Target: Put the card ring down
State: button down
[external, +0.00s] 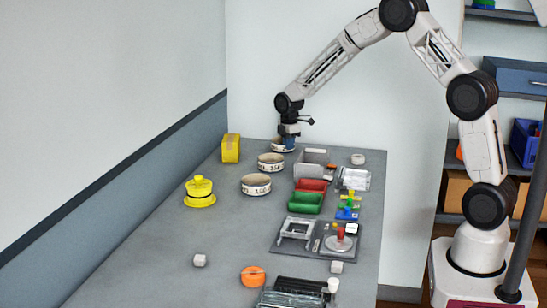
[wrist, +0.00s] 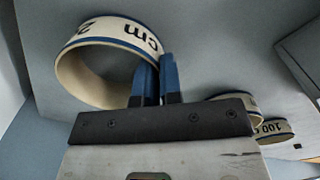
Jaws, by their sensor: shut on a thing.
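The card ring (external: 276,147) is a cream band with dark printed marks and a blue edge. It is at the far end of the table, and it shows large in the wrist view (wrist: 78,68). My gripper (external: 289,143) points down there, its blue fingers (wrist: 157,82) shut on the ring's wall, one finger inside and one outside. Whether the ring touches the table I cannot tell. Two similar rings, a nearer one (external: 256,185) and a middle one (external: 270,163), stand on the table in front of it.
A yellow box (external: 230,148) stands to the left and a grey bin (external: 312,162) to the right. Red (external: 311,186) and green (external: 305,203) bins and a yellow lidded pot (external: 200,191) are nearer. The table (external: 160,240) is clear at front left.

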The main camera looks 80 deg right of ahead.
jog(key=c, duration=1.3)
grip_release()
notch_tip(320, 180, up, 12)
jog(key=shift+a+r, duration=0.1)
jog(key=shift+r, duration=0.05)
